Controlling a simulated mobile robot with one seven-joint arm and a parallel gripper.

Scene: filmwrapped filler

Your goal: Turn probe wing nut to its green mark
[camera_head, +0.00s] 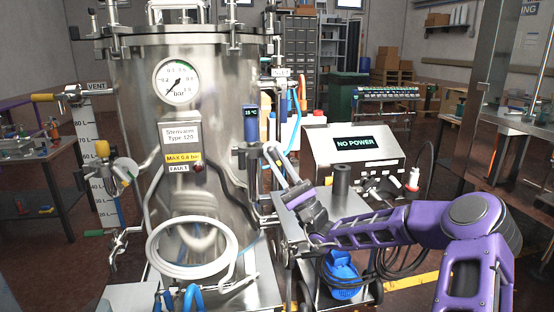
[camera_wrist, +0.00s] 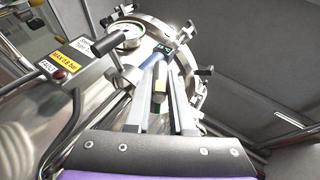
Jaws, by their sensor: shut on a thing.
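The probe (camera_head: 251,125) is a blue upright cylinder with a small display reading 15 °C, mounted on the right side of the steel tank. It also shows in the wrist view (camera_wrist: 153,61), beyond my fingers. My gripper (camera_head: 270,149) reaches up from the lower right to the probe's dark mount (camera_head: 248,158). In the wrist view my gripper (camera_wrist: 162,76) has a finger on each side of a dark and pale cylindrical part. It is shut on the wing nut, which the fingers mostly hide. I cannot make out the green mark or the nut's angle to it.
The steel tank (camera_head: 215,90) carries a pressure gauge (camera_head: 178,82) and a label plate (camera_head: 181,140). A control box (camera_head: 355,155) reading NO POWER stands to the right, with a dark cylinder (camera_head: 342,181) before it. A coiled pale hose (camera_head: 192,274) hangs at the tank's front.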

